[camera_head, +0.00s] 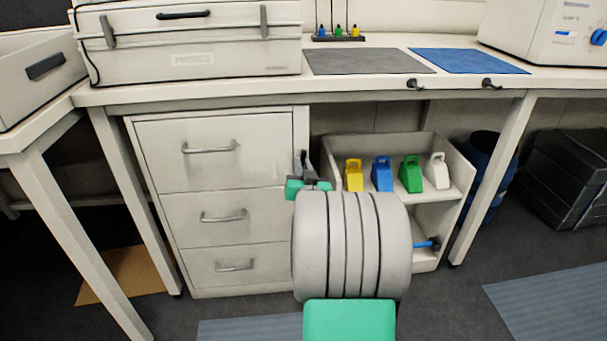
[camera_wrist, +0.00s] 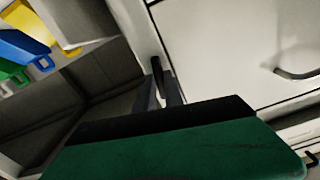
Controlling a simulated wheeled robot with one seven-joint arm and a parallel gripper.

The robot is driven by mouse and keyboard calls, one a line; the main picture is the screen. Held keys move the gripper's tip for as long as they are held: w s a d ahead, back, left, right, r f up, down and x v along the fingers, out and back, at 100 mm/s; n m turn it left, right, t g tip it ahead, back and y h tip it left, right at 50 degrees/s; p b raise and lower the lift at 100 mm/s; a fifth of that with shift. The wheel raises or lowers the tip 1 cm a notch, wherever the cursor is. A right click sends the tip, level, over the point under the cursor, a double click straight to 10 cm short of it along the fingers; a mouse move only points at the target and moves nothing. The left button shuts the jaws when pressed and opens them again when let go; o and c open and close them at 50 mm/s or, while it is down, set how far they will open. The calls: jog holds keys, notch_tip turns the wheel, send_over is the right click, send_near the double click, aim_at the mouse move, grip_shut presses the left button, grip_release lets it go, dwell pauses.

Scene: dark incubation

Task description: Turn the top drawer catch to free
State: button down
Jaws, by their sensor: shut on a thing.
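The top drawer (camera_head: 165,150) is closed, with a bar handle on its front. The handle also shows at the right of the wrist view (camera_wrist: 298,73). The top drawer catch (camera_head: 303,157) is a small dark piece on the cabinet's right upright, beside the top drawer. In the wrist view the dark catch (camera_wrist: 156,64) stands at the tips of my fingers. My gripper (camera_head: 306,170) is shut on the catch. The fingers and arm partly hide the catch, so its exact angle is hard to tell.
Two closed drawers (camera_head: 225,217) lie below. Right of the cabinet, an open shelf (camera_head: 450,160) holds yellow, blue, green and white holders. The worktop (camera_head: 290,90) overhangs above, and its legs (camera_head: 490,180) stand on both sides. A dark blue bin (camera_head: 482,160) is farther right.

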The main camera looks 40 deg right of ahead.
jog(key=shift+f+n+b, duration=0.15)
jog(key=shift+n+b, duration=0.6)
jog(key=shift+n, duration=0.35)
jog(key=c, duration=1.4)
grip_release()
jog(key=shift+c, duration=0.2)
jog(key=p+v, duration=0.2)
jog(key=v, duration=0.6)
jog(key=shift+w+r, duration=0.1)
jog(key=shift+r, duration=0.1)
